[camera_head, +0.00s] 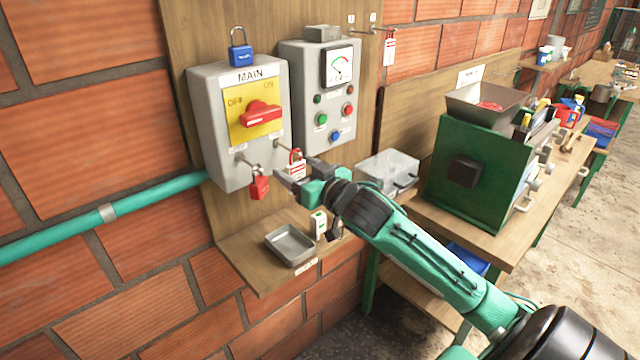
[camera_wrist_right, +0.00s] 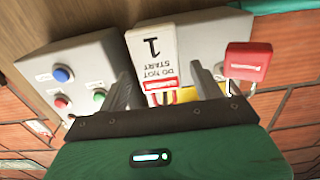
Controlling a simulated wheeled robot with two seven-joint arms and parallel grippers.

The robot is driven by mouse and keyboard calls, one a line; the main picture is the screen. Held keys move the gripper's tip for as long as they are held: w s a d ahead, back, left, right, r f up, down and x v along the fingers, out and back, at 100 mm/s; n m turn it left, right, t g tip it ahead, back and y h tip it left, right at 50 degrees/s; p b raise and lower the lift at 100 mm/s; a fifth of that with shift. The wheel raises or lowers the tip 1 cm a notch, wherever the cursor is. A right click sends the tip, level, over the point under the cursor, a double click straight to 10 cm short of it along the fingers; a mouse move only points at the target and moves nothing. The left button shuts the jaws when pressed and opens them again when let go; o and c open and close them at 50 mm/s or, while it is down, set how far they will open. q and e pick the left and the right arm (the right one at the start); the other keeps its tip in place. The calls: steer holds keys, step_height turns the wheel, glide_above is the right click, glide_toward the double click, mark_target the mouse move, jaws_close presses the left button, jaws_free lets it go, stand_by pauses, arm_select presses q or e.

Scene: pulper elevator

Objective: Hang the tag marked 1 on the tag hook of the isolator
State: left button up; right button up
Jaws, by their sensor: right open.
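The grey isolator box (camera_head: 208,125), labelled MAIN, has a red switch handle on a yellow plate. Its tag hook (camera_head: 277,146) sticks out at the lower right of its front. The red and white tag (camera_head: 297,167) is at this hook and seems to hang from it; the exact contact is too small to tell. In the wrist view the tag (camera_wrist_right: 150,48) reads 1 and DO NOT START. My right gripper (camera_head: 295,176) is open, its fingers on either side of the tag. The fingers also show in the wrist view (camera_wrist_right: 163,88). My left gripper is out of view.
A red padlock (camera_head: 260,187) hangs beside the tag; a blue padlock (camera_head: 241,56) sits on top of the isolator. A meter panel (camera_head: 306,80) stands to the right. Another tag (camera_head: 389,50) hangs on the upper hooks. A metal tray (camera_head: 290,244) lies on the shelf below.

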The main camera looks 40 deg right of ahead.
steer(key=s+p, duration=0.2)
steer(key=s, duration=1.1)
steer(key=shift+d, duration=0.45)
